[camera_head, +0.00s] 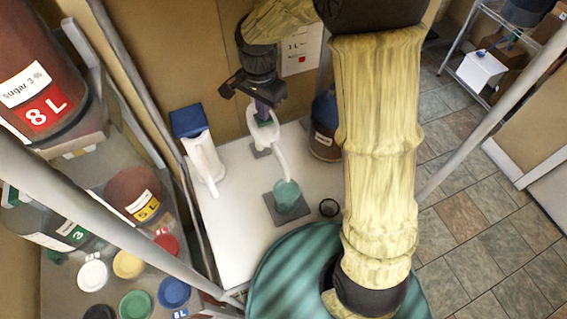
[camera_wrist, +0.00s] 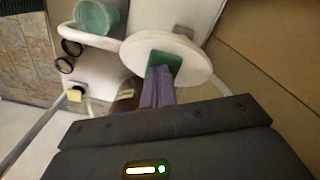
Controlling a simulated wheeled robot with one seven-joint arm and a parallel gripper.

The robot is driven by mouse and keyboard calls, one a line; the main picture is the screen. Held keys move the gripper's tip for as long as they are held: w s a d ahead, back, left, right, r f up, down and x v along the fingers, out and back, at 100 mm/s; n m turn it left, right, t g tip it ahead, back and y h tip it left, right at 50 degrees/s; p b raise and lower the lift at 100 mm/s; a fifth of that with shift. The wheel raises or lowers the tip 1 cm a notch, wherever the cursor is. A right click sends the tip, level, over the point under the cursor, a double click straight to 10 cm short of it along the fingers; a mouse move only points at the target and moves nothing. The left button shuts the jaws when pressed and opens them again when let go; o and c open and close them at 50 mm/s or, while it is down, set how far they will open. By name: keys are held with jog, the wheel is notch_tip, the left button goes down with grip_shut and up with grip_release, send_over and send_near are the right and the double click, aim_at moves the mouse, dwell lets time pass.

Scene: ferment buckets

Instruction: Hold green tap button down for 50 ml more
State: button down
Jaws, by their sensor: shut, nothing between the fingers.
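The white tap (camera_head: 264,131) with the green button (camera_wrist: 164,69) stands on the white counter, its spout reaching toward the front. In the wrist view the button is a green block on the round white top of the tap. My gripper (camera_head: 263,108) points down over it; its purple fingers (camera_wrist: 158,88) are shut with nothing between them. The fingertips overlap the button in view and appear to touch it; I cannot tell how far it is pressed. A green cup (camera_head: 287,196) stands on a dark grey pad (camera_head: 270,207) under the spout end. Its liquid level is not readable.
A white tap with a blue top (camera_head: 188,122) stands at the counter's left. A dark blue-topped jar (camera_head: 325,138) is behind my arm, and a small black ring (camera_head: 328,207) lies right of the cup. Labelled buckets and coloured lids (camera_head: 136,304) fill the left shelf.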

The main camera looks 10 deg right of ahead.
notch_tip(320, 180, up, 6)
jog(key=p, duration=0.4)
jog(key=shift+a+f, duration=0.1)
jog(key=shift+w+f, duration=0.1)
jog(key=shift+w, duration=0.2)
jog(key=s+d+f+n+t+b, duration=0.2)
jog(key=s+d+f+n, duration=0.3)
jog(key=s+d+n, duration=0.3)
jog(key=s+d+b, duration=0.1)
jog(key=s+d, duration=0.3)
jog(key=d, duration=0.1)
jog(key=shift+s+d+f+n+t+b, duration=0.15)
jog(key=shift+s+d+n+t+b, duration=0.15)
jog(key=shift+s+n+b, duration=0.1)
